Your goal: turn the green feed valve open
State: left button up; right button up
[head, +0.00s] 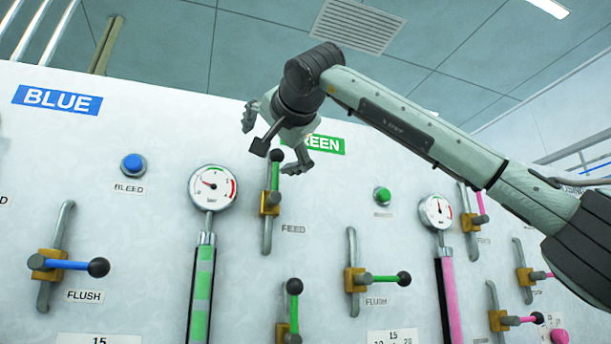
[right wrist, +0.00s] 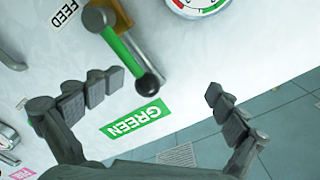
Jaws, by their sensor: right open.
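The green feed valve has a brass body (head: 270,203) on a short grey vertical pipe, with a FEED label beside it. Its green handle (head: 275,178) points up, in line with the pipe, and ends in a black knob (head: 277,155). My right gripper (head: 277,142) is open and empty at the knob, its fingers spread. In the right wrist view the green handle (right wrist: 124,50) reaches toward the gap between my open fingertips (right wrist: 164,87). The knob lies between them, apart from both. My left gripper is not in view.
A round gauge (head: 213,188) above a green level tube stands left of the valve. A green button (head: 382,195) and the green flush valve (head: 385,279) are to the right. Another green-handled valve (head: 294,310) sits below. The GREEN sign (right wrist: 136,118) is behind my gripper.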

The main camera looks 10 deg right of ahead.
jog(key=s+d+b, duration=0.1)
jog(key=s+b, duration=0.1)
jog(key=s, duration=0.5)
jog(key=shift+s+d, duration=0.2)
jog(key=shift+d, duration=0.05)
dwell(0.3)
